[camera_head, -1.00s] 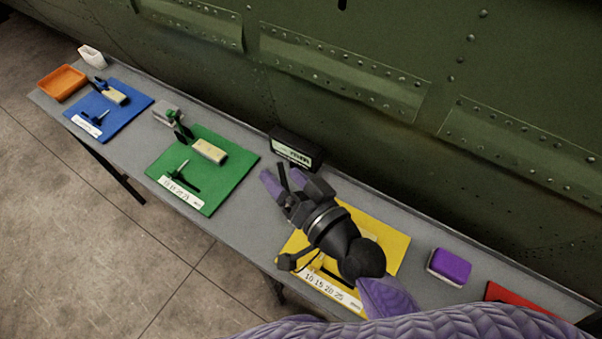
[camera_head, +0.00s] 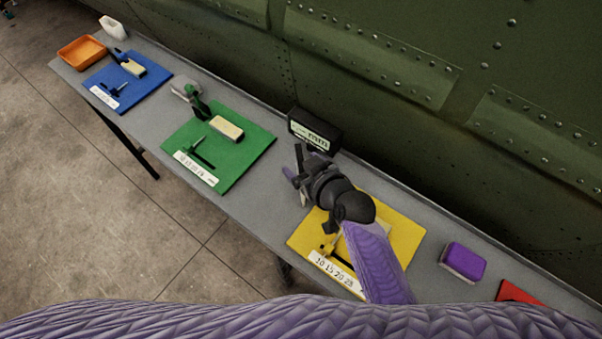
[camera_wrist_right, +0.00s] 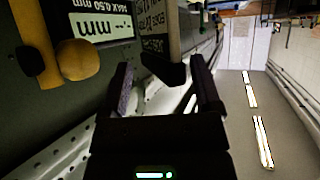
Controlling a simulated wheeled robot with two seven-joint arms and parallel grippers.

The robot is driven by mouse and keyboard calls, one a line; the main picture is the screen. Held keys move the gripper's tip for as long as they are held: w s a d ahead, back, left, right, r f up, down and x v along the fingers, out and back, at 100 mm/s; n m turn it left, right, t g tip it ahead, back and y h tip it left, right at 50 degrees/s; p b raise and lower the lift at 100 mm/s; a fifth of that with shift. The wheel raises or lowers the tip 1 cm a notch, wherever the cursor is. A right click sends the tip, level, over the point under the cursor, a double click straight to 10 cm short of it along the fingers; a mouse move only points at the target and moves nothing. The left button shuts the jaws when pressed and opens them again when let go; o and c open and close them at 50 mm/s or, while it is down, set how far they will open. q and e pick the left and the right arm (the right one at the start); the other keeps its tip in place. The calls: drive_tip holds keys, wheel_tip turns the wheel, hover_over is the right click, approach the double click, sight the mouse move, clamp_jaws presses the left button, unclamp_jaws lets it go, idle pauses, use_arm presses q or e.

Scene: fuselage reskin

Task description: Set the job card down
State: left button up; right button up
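My right gripper (camera_head: 296,172) is over the far left edge of the yellow mat (camera_head: 403,236), close to a black box (camera_head: 328,140) with a pale printed label. In the right wrist view my right gripper (camera_wrist_right: 163,82) has its fingers spread apart. A dark piece and a pale grey shape show between them, and I cannot tell that either is held. The black box shows upside down in the wrist view (camera_wrist_right: 100,5), with "mm" on its label. I cannot make out a job card for certain. My left gripper is not in view.
The grey bench (camera_head: 240,210) runs along a green riveted fuselage (camera_head: 420,120). It carries a green mat (camera_head: 235,155), a blue mat (camera_head: 140,98), an orange tray (camera_head: 82,52), a purple block (camera_head: 463,262) and a red mat (camera_head: 515,292). Bare bench shows between the mats.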

clamp_jaws()
idle(0.5)
idle(0.3)
idle(0.4)
